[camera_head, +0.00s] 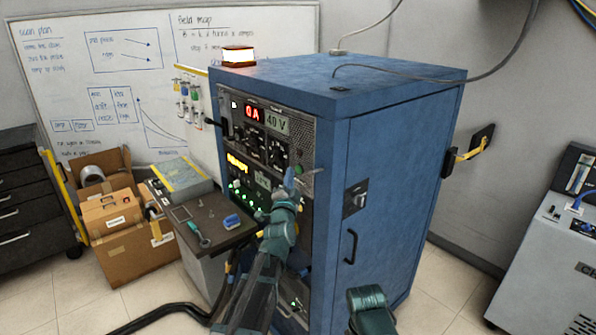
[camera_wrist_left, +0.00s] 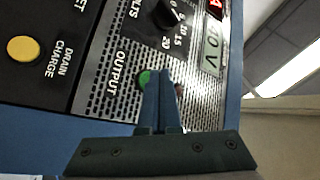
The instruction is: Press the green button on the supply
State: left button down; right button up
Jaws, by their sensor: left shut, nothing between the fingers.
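The supply is a tall blue cabinet (camera_head: 395,150) with a front panel of displays, knobs and lights. In the left wrist view, its green button (camera_wrist_left: 143,79) shows beside the word OUTPUT, partly covered by my fingers. My left gripper (camera_wrist_left: 159,72) is shut and empty, its blue fingertips in front of the panel between the green button and a red one (camera_wrist_left: 179,90). I cannot tell whether the fingertips touch the green button.
A yellow DRAIN CHARGE button (camera_wrist_left: 23,48) and a black knob (camera_wrist_left: 168,14) are near on the panel. A small dark table (camera_head: 208,218) with tools stands left of the cabinet. Cardboard boxes (camera_head: 120,235) lie farther left. A grey unit (camera_head: 545,250) stands at the right.

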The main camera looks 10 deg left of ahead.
pick_arm(q)
jog(key=s+a, duration=0.1)
jog(key=s, duration=0.1)
jog(key=s+a, duration=0.2)
dwell(0.3)
jog(key=shift+f, duration=0.1)
dwell(0.3)
jog(key=s+d+f+n+g+h, duration=0.1)
jog(key=s+d+f+g+h, duration=0.1)
jog(key=s+d+f+g, duration=0.45)
jog(key=s+d+f+n+g+h, duration=0.1)
jog(key=s+d+f+g+h, duration=0.2)
jog(key=d+f, duration=0.7)
jog(key=s+f+n+g+y, duration=0.2)
jog(key=s+f+g, duration=0.3)
jog(key=s, duration=0.7)
jog(key=s+f+n+g+y, duration=0.2)
jog(key=s+f+g, duration=0.3)
jog(key=s, duration=0.7)
jog(key=shift+s+d+n+g, duration=0.2)
jog(key=shift+d+n+g, duration=0.1)
jog(key=shift+g, duration=0.35)
jog(key=c, duration=1.5)
grip_release()
jog(key=shift+f, duration=0.1)
jog(key=shift+c, duration=0.2)
